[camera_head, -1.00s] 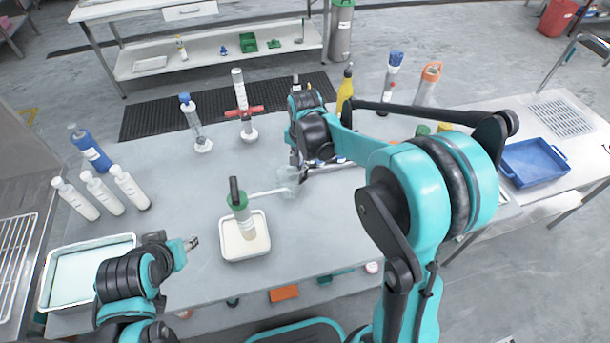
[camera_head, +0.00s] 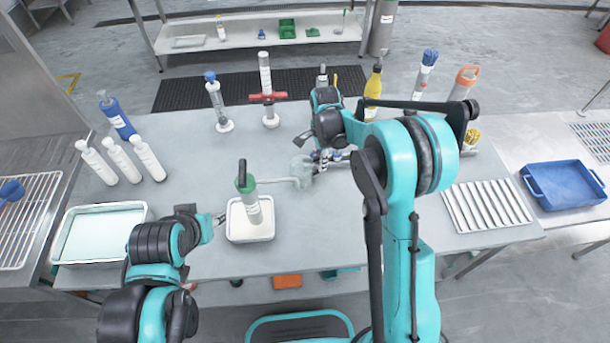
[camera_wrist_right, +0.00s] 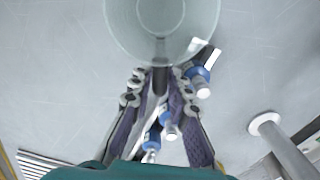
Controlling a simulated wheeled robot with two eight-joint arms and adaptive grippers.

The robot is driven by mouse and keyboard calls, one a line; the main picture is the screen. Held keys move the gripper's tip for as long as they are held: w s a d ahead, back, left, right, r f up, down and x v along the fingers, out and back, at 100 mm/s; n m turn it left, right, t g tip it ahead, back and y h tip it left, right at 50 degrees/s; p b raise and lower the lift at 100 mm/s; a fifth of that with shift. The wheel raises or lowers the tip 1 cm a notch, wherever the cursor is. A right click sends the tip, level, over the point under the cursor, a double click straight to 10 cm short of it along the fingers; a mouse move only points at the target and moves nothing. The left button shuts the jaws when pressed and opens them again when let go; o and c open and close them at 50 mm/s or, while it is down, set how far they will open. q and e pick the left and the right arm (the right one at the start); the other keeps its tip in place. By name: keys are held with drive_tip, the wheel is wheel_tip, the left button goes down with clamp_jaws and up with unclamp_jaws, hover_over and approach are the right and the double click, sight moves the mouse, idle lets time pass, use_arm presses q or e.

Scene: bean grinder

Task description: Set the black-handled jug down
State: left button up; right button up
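The clear jug (camera_head: 301,168) stands upright at the middle of the table, right of the grinder. From above, its round mouth and dark handle fill the top of the right wrist view (camera_wrist_right: 160,22). My right gripper (camera_head: 324,157) has its fingers on both sides of the handle (camera_wrist_right: 160,80) and looks shut on it. I cannot tell whether the jug's base touches the table. My left gripper (camera_head: 221,218) is low at the left, beside the white tray, and holds nothing that I can see; its finger gap is too small to judge.
A green-topped grinder (camera_head: 249,196) with a pale side arm reaching towards the jug stands in a white tray (camera_head: 237,234). Small blue-and-white pieces (camera_wrist_right: 201,82) lie near the right fingers. Tall bottles (camera_head: 374,90) line the back. A ribbed metal tray (camera_head: 486,206) lies right.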

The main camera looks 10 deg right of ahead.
drive_tip(key=shift+f, duration=0.45)
drive_tip(key=shift+r, duration=0.1)
clamp_jaws()
drive_tip(key=shift+r, duration=0.1)
